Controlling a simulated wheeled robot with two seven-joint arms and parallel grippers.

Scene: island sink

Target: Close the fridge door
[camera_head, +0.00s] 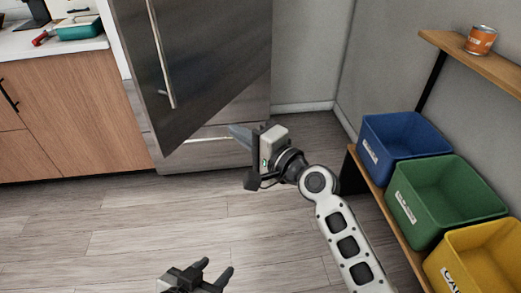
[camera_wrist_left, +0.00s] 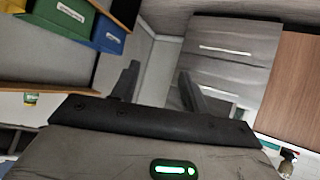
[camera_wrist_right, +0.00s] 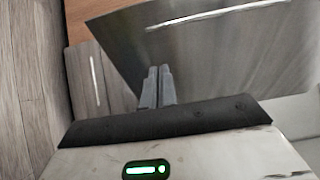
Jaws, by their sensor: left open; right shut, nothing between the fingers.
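The fridge door (camera_head: 205,60) is a dark grey metal panel with a long vertical handle (camera_head: 160,50). It stands partly open, its handle side swung out from the fridge body and its bottom edge slanting across the lower drawer front (camera_head: 195,152). My right gripper (camera_head: 238,133) is shut and empty, just below the slanted bottom edge on the right. In the right wrist view the door (camera_wrist_right: 235,65) fills the space behind the shut fingers (camera_wrist_right: 156,85); I cannot tell whether they touch it. My left gripper (camera_head: 215,272) is open and empty, low over the floor, away from the door.
A shelf unit on the right holds blue (camera_head: 400,135), green (camera_head: 445,195) and yellow bins (camera_head: 480,260). A can (camera_head: 481,40) sits on its upper board. A wooden cabinet (camera_head: 75,110) with a counter stands left of the fridge. The wooden floor (camera_head: 110,235) in front is clear.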

